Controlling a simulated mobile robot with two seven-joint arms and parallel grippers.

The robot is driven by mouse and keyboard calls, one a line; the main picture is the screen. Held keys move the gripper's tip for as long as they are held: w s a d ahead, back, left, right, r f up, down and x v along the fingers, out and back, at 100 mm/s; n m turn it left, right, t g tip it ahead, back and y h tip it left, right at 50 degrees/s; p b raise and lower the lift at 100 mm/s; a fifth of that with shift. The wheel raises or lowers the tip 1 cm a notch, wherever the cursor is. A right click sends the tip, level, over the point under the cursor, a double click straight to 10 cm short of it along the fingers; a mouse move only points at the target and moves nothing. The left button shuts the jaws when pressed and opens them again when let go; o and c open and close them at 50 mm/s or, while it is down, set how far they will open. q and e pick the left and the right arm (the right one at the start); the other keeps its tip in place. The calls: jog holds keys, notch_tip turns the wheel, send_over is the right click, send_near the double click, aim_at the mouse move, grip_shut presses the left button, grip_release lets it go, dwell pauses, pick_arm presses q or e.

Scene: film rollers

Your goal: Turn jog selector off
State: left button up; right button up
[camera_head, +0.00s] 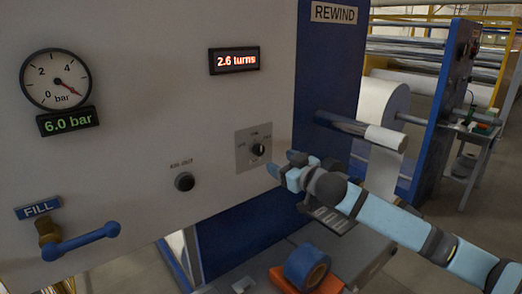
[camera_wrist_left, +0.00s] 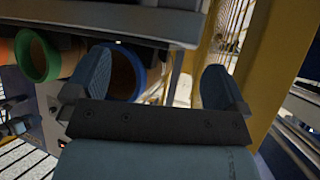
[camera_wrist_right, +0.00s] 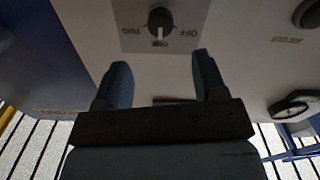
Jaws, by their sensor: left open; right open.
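The jog selector (camera_head: 258,149) is a dark round knob on a grey square plate on the pale machine panel. It also shows at the top of the right wrist view (camera_wrist_right: 160,20), between upside-down FWD and OFF labels. A white mark on it points down in that view, between the labels. My right gripper (camera_head: 284,164) is open and empty, just right of and below the plate in the head view. In the right wrist view its fingers (camera_wrist_right: 161,62) stand apart below the knob, not around it. My left gripper (camera_wrist_left: 158,65) is open, seen only in its own wrist view.
A dark AIR-OUT button (camera_head: 184,181) sits left of the selector. A gauge (camera_head: 55,79) and blue FILL lever (camera_head: 82,241) are at far left. A blue post (camera_head: 325,100) and orange-blue roll stand (camera_head: 305,268) are near my right arm. My left gripper faces rings, including a green one (camera_wrist_left: 137,55).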

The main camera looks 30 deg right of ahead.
aim_at(261, 151)
jog(key=w, duration=0.3)
jog(key=w+p, duration=0.1)
jog(key=w, duration=0.2)
jog(key=w+a+p, duration=0.1)
jog(key=w, duration=0.2)
jog(key=shift+w, duration=0.25)
jog(key=shift+d, duration=0.1)
jog(key=c, duration=0.9)
